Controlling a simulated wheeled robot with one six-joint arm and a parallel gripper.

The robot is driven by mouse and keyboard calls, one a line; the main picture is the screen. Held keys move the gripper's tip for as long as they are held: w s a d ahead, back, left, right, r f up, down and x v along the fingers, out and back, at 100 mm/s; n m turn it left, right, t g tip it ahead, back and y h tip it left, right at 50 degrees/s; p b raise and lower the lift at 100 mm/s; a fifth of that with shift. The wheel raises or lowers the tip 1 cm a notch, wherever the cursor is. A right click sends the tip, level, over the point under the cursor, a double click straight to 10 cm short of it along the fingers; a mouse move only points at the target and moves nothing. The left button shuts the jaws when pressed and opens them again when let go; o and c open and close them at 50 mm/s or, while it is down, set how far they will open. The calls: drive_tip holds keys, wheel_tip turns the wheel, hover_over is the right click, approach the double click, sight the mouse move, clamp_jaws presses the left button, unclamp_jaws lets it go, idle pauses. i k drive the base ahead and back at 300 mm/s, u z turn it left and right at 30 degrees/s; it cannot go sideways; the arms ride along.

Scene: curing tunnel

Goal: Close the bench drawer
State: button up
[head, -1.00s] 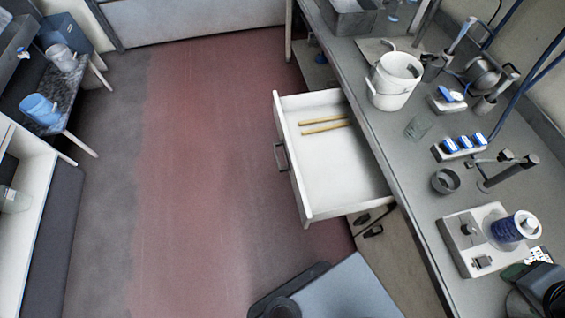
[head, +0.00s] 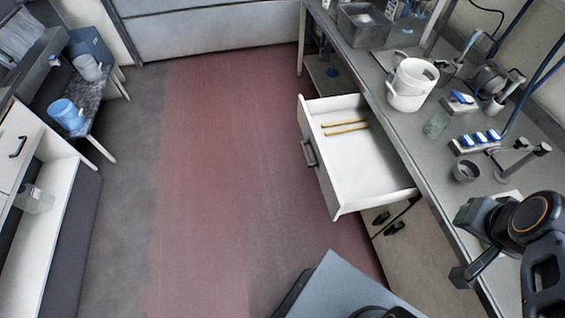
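The white bench drawer (head: 325,183) is pulled well out from under the grey bench (head: 405,145), over the red floor. Its front, with a grey handle (head: 310,153), faces left. Two thin wooden sticks (head: 345,127) lie inside it. My dark arm reaches over the bench at the lower right. What looks like my gripper (head: 468,276) is by the bench's front edge, below and to the right of the drawer and apart from it. Its fingers cannot be made out clearly, so I cannot tell if it is open or shut. Nothing visible is held.
White buckets (head: 410,85), a glass beaker (head: 435,126), a grey cup (head: 466,171) and a blue-switched strip (head: 474,141) stand on the bench. Cupboard doors with dark handles (head: 394,228) are below the drawer. The floor (head: 225,170) left of the drawer is clear.

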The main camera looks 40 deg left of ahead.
sight(358, 171)
drive_tip(key=u, duration=2.5)
drive_tip(key=k, duration=0.9)
drive_tip(key=z, duration=0.9)
drive_tip(key=i, duration=1)
drive_tip(key=u, duration=0.05)
drive_tip(key=k, duration=0.55)
drive_tip(key=u, duration=0.65)
drive_tip(key=i, duration=0.45)
drive_tip(key=u, duration=0.65)
drive_tip(key=i, duration=0.85)
drive_tip(key=z, duration=0.05)
